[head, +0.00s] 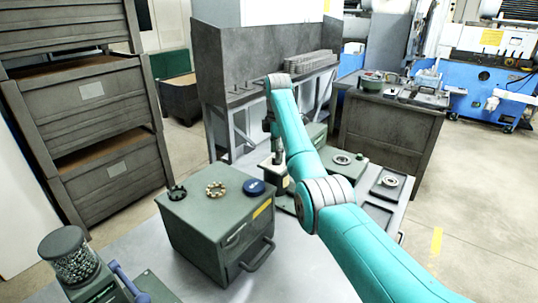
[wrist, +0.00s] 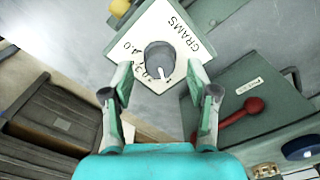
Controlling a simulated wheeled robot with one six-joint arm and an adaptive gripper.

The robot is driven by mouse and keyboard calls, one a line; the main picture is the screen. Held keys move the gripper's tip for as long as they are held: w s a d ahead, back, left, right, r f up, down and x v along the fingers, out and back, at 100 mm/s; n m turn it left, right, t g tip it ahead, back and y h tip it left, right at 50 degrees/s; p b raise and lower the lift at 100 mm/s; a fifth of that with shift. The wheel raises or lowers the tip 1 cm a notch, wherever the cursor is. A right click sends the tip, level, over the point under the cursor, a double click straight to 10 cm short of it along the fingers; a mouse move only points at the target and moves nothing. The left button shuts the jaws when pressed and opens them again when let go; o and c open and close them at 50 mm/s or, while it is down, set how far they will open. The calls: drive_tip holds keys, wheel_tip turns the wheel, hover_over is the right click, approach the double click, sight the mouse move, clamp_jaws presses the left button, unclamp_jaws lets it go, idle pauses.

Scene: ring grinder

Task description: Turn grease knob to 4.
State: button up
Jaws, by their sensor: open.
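The grease knob (wrist: 159,53) is a grey round knob with a white pointer, on a white plate (wrist: 178,20) marked GRAMS and with small numbers. In the wrist view the pointer faces down the picture, towards my gripper; the small numbers beside it are hard to read. My gripper (wrist: 160,66) is open, with one finger on each side of the knob. I cannot tell whether the fingers touch it. In the head view my gripper (head: 274,150) points down over a pale plate (head: 268,164), and the knob itself cannot be made out there.
A green box (head: 215,235) with several round parts on top stands left of my arm. A red-handled lever (wrist: 243,111) lies on a green housing beside the dial. A jar of pellets (head: 75,262) stands at the front left. Small trays (head: 388,185) are at the right.

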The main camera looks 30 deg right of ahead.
drive_tip(key=shift+f, duration=0.55)
clamp_jaws()
